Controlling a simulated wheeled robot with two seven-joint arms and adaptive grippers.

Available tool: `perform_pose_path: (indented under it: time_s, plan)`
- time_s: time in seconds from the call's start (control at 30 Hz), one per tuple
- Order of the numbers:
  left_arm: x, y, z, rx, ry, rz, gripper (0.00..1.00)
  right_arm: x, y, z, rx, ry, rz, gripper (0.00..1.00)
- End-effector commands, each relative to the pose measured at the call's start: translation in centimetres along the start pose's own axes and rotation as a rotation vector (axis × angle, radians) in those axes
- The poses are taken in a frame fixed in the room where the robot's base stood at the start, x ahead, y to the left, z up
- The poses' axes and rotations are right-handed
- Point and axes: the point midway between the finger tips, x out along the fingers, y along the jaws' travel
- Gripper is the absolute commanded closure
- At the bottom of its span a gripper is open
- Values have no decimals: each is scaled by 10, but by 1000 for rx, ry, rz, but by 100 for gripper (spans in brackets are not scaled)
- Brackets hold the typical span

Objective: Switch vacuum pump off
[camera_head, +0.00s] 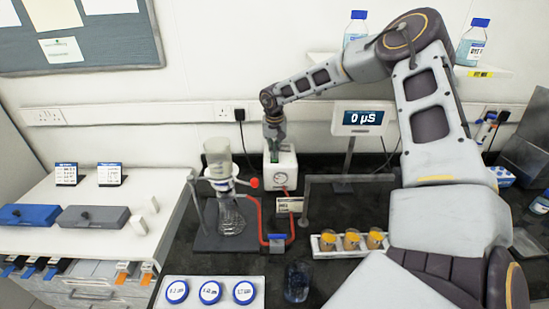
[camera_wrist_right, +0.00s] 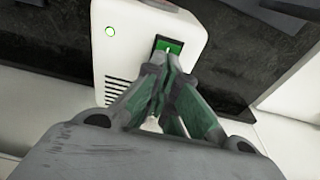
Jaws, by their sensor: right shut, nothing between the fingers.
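The vacuum pump (camera_head: 284,177) is a white box with a round gauge on its front, standing at the back of the dark bench. In the right wrist view the pump (camera_wrist_right: 128,62) shows a green rocker switch (camera_wrist_right: 174,45) in a dark frame and a small lit green lamp (camera_wrist_right: 109,31). My right gripper (camera_head: 275,154) is over the top of the pump, pointing down. In the right wrist view its closed fingertips (camera_wrist_right: 157,62) are at the near edge of the switch and hide part of it. I cannot tell whether they touch. My left gripper is not in view.
A red hose (camera_head: 262,222) runs from the filter flask (camera_head: 229,207) on its stand, left of the pump. A display (camera_head: 363,119) reading 0 µS stands right. A rack of orange-filled vials (camera_head: 350,242) and blue-lidded dishes (camera_head: 210,292) sit nearer.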

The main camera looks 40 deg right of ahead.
Motion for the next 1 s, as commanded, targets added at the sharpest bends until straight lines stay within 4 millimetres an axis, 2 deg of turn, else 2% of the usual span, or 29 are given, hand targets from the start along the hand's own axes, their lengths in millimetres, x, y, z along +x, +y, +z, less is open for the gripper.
perform_pose_path:
  time_s: [1.0]
  plan:
    - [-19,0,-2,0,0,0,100,-52,0,-9,0,4,-2,100]
